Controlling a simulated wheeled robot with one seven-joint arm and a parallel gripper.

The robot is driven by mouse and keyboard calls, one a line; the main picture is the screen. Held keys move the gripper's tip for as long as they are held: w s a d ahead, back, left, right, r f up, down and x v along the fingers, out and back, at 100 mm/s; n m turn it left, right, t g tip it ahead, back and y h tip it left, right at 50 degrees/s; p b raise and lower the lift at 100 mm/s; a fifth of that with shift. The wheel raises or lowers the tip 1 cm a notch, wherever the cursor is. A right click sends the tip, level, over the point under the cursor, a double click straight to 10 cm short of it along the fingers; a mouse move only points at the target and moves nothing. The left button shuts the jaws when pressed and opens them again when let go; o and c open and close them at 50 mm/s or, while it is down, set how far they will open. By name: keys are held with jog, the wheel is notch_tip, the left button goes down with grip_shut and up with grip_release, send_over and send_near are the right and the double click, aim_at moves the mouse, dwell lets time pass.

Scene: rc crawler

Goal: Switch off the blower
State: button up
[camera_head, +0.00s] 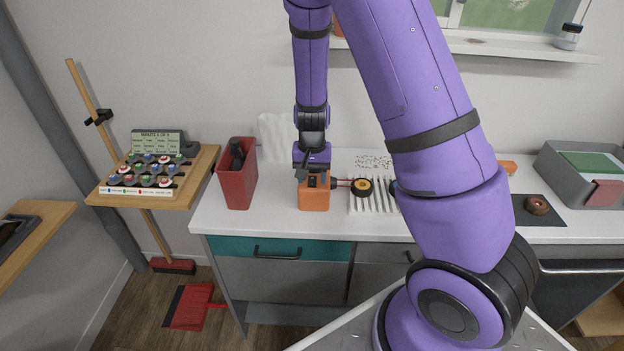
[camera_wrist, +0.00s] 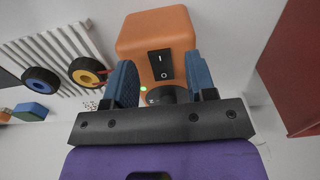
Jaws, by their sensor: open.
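The blower (camera_head: 314,197) is an orange box on the white counter, with dark parts on its top. In the wrist view the orange blower (camera_wrist: 150,25) carries a black rocker switch (camera_wrist: 160,65) marked with a line and a circle. A small green light (camera_wrist: 143,89) glows near the switch. My gripper (camera_wrist: 160,62) is open, its two blue fingers on either side of the switch with nothing held between them. A dark round part shows between the fingers, partly hidden by the gripper. In the head view my gripper (camera_head: 314,166) is just above the blower, its fingers hard to make out.
A red bin (camera_head: 236,185) stands left of the blower. A white ribbed rack (camera_head: 365,200) with a yellow-hubbed wheel (camera_head: 361,187) is close on the right. My arm hides part of the counter.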

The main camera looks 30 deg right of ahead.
jog(key=shift+f, duration=0.65)
jog(key=c, duration=0.9)
jog(key=shift+w+d+r+g+y, duration=0.15)
jog(key=shift+g+y, duration=0.25)
jog(key=shift+g, duration=0.2)
jog(key=shift+w+g+y, duration=0.1)
jog(key=shift+g+y, duration=0.3)
jog(key=shift+g, duration=0.2)
